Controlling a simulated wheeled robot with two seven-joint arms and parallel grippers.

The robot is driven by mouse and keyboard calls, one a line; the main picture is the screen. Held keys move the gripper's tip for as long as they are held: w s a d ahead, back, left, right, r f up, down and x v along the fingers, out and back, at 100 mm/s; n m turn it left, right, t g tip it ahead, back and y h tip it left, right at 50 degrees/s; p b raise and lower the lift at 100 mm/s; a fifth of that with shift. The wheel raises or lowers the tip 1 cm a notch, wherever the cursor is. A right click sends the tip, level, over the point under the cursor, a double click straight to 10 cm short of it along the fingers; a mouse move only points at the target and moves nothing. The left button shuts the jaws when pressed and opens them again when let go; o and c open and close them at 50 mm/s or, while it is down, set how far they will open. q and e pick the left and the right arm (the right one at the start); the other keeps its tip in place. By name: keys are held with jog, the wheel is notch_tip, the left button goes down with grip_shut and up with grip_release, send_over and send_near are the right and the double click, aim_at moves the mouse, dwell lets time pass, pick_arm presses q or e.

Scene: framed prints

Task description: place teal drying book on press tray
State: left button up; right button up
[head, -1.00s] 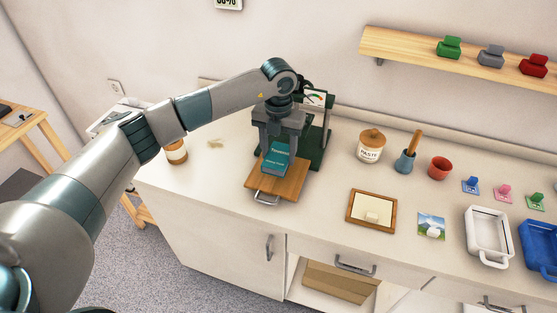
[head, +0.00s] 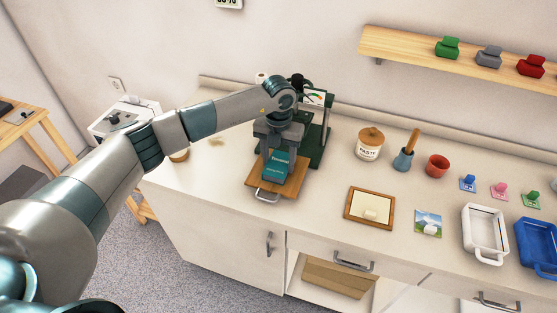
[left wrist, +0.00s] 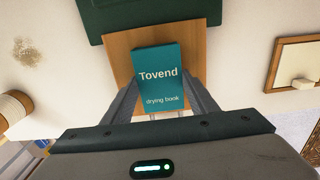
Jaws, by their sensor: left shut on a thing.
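The teal drying book (head: 276,168) is held by my left gripper (head: 276,150) over the wooden press tray (head: 292,183). In the left wrist view the book (left wrist: 160,85) shows its cover, labelled "Tovend drying book", between the two fingers of my gripper (left wrist: 155,100). I cannot tell whether the book touches the tray. The dark green press (head: 317,140) stands behind the tray. My right gripper is not in view.
A paste jar (head: 370,144), a blue pot with a wooden handle (head: 404,158) and a red cup (head: 437,166) stand to the right. A framed board (head: 368,220) lies nearer the front, with white and blue trays (head: 485,237) farther right. The counter's left part is mostly clear.

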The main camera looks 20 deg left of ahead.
aim_at(278, 164)
pick_arm(q)
jog(key=o, duration=1.3)
jog(key=shift+r, duration=0.15)
jog(key=shift+r, duration=0.45)
jog(key=shift+r+b, duration=2.3)
jog(key=shift+r, duration=3.25)
